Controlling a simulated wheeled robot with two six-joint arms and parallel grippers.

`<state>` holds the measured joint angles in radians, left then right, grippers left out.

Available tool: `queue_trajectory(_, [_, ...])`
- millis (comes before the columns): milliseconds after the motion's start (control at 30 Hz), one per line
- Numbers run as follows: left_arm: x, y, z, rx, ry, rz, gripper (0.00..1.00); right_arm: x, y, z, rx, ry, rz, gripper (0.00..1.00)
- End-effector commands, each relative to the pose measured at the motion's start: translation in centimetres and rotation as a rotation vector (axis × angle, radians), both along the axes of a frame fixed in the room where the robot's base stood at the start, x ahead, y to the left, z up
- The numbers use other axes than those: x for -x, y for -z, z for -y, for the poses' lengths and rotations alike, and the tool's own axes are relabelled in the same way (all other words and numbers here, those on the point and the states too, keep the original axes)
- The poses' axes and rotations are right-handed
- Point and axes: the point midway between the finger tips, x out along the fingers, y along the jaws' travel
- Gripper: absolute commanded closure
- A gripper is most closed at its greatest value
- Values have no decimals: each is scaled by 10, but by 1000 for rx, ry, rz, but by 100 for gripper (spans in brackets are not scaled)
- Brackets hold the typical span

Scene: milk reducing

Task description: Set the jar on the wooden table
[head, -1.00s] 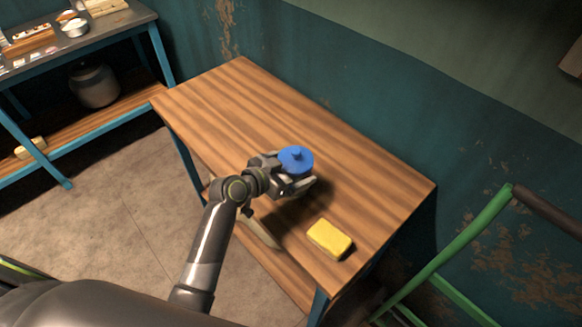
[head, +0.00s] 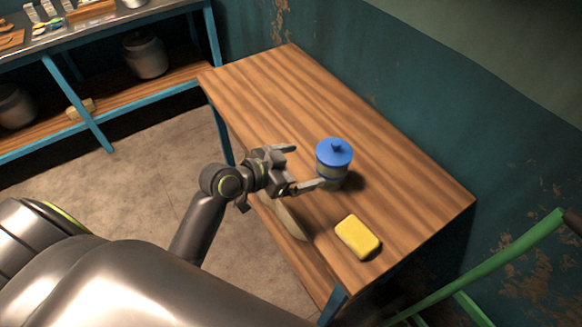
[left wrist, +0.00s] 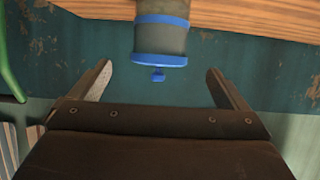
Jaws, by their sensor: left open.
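The jar (head: 332,162) has a blue lid with a small knob and a greyish body with a blue band. It stands upright on the wooden table (head: 290,95), near the middle of its length. My left gripper (head: 307,167) is open beside the jar, on its left in the head view, with nothing between its fingers. In the left wrist view the jar (left wrist: 161,38) appears upside down beyond the spread fingertips (left wrist: 160,75), clear of them. My right gripper is not in view.
A yellow sponge (head: 358,237) lies on the table near its front end. A green metal frame (head: 490,262) stands at the right. A blue-legged shelf unit (head: 75,108) with pots stands at the back left. The table's far left part is bare.

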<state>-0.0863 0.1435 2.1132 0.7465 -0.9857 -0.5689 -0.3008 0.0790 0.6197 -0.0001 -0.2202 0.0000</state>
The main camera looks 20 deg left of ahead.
Motion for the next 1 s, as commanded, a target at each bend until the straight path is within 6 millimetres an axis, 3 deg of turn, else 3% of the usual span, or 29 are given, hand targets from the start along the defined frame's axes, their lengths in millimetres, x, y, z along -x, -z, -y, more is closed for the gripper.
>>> queue_trajectory(233, [17, -8, -12, -1, 0, 0, 3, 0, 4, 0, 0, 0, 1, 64])
queue_trajectory(800, [19, -9, -12, -1, 0, -1, 3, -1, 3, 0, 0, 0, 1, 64])
queue_trajectory(933, [29, 2, -16, -20, -20, -49, 3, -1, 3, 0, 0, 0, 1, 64])
queue_trajectory(1000, [45, 17, -24, -52, -54, -117, 3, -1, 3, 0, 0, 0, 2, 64])
